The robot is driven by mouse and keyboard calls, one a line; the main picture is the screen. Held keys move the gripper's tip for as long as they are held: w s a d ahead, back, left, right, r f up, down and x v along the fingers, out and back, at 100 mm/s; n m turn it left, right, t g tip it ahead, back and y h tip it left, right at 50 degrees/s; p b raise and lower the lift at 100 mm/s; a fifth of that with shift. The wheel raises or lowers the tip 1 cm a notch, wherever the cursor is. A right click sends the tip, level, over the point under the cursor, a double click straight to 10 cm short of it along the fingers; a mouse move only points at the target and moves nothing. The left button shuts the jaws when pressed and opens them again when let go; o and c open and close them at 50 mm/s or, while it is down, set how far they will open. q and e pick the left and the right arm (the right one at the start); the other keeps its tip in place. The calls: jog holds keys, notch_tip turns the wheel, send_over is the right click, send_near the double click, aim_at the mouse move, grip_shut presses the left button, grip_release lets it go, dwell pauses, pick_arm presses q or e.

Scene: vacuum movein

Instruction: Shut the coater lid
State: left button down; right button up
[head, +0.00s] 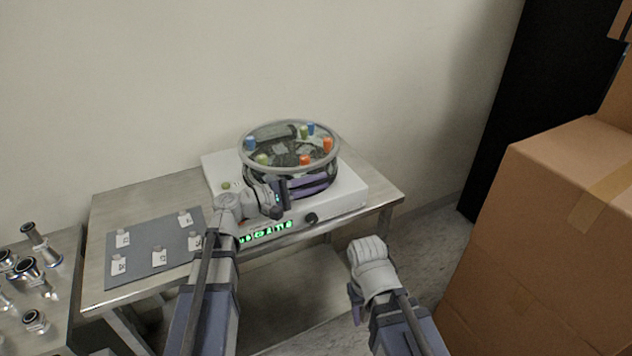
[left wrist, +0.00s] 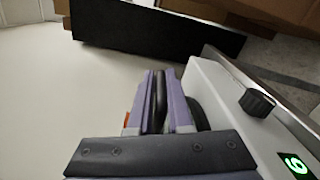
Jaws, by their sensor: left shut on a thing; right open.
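The coater (head: 345,197) is a white box on the table with a dark round bowl on top. The left wrist view shows this dark piece between the fingers (left wrist: 158,103). My arm hides part of the coater's front. My right gripper (head: 356,302) is open and empty, low in front of the table.
A grey mat (head: 140,265) with several small labelled pieces lies on the table's left. Metal fittings (head: 27,268) stand on a surface at far left. Cardboard boxes (head: 560,220) are stacked at right. A black knob (head: 311,218) and green display (head: 266,233) are on the coater's front.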

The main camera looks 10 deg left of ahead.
pick_arm(q)
jog(key=shift+f+b, duration=0.4)
jog(key=shift+f, duration=0.15)
jog(key=shift+s+f, duration=0.1)
jog(key=shift+s, duration=0.05)
jog(key=c, duration=0.9)
grip_release()
jog(key=shift+a, duration=0.15)
send_over(288, 213)
jog(key=shift+s, duration=0.1)
